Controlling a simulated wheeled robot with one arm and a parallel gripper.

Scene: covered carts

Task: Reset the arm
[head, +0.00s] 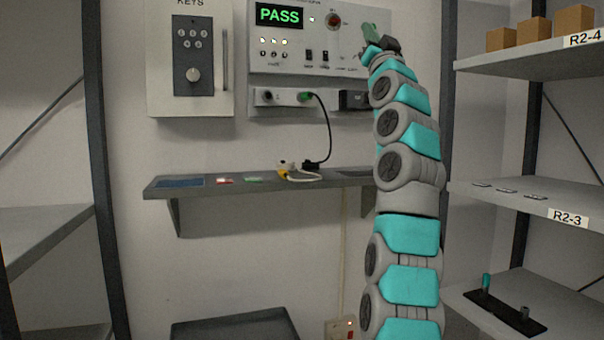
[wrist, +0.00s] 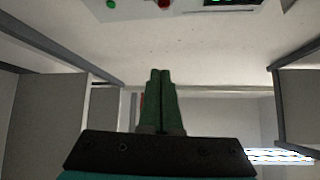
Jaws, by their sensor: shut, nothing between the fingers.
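My arm rises in the middle right of the head view, and my gripper (head: 369,32) is at its top, beside the right side of the test panel (head: 350,62). In the wrist view my gripper (wrist: 160,72) shows two dark green fingers pressed together, with nothing between them. The fingers point at bare wall and ceiling. Part of the panel's right side is hidden behind my arm in the head view.
The panel display (head: 279,15) reads PASS. A black cable (head: 328,130) hangs from the panel to the narrow wall shelf (head: 330,177). A key box (head: 192,60) is on the wall at left. Racks stand at both sides, the right rack (head: 530,200) close to my arm.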

